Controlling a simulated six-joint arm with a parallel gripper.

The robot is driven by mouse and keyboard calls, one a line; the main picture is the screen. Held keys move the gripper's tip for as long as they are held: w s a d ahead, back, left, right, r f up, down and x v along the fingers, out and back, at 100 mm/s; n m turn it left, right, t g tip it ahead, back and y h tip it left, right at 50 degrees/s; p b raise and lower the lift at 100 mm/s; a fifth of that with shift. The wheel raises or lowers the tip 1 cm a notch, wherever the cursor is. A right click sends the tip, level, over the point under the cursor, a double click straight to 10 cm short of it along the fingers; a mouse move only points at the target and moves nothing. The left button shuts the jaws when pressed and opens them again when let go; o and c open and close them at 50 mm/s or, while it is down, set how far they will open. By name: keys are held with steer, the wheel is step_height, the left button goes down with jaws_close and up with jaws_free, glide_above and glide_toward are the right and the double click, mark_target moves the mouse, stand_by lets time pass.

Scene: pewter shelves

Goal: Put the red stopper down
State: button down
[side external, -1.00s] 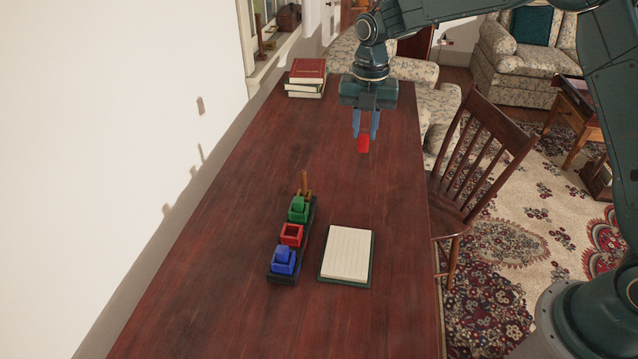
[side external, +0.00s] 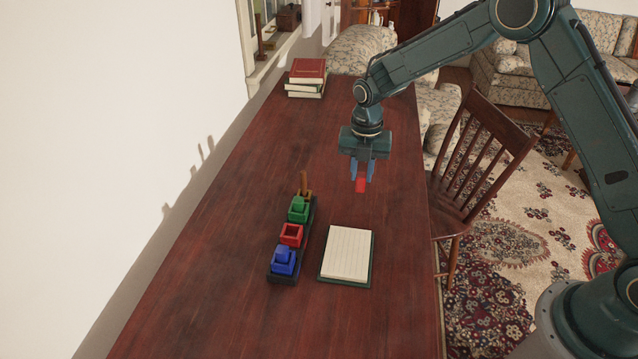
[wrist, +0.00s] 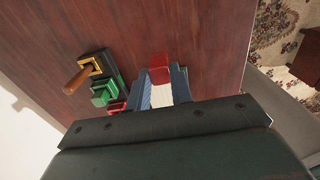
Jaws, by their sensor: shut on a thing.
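The red stopper (side external: 361,185) is held between the fingertips of my gripper (side external: 362,174), which is shut on it. It is above the table, beyond the notepad. In the wrist view the red stopper (wrist: 159,70) shows at the tips of the fingers. A dark rack (side external: 272,278) on the table holds a row of coloured square holders. The red holder (side external: 291,235) looks open and empty. The blue holder (side external: 284,261) and the green holder (side external: 299,210) have matching blocks in them. At the far end is an orange holder with a brown upright handle (side external: 304,183).
A cream notepad (side external: 347,254) on a dark base lies right of the rack. A stack of books (side external: 307,77) sits at the table's far left. A wooden chair (side external: 478,165) stands at the right edge. The near tabletop is clear.

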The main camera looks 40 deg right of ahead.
mark_target(361, 174)
steer(key=shift+f, duration=4.05)
steer(key=shift+f, duration=0.15)
steer(key=c, duration=1.2)
jaws_free()
steer(key=shift+c, duration=0.2)
step_height(361, 174, up, 12)
steer(key=shift+f, duration=0.1)
steer(key=shift+r, duration=0.3)
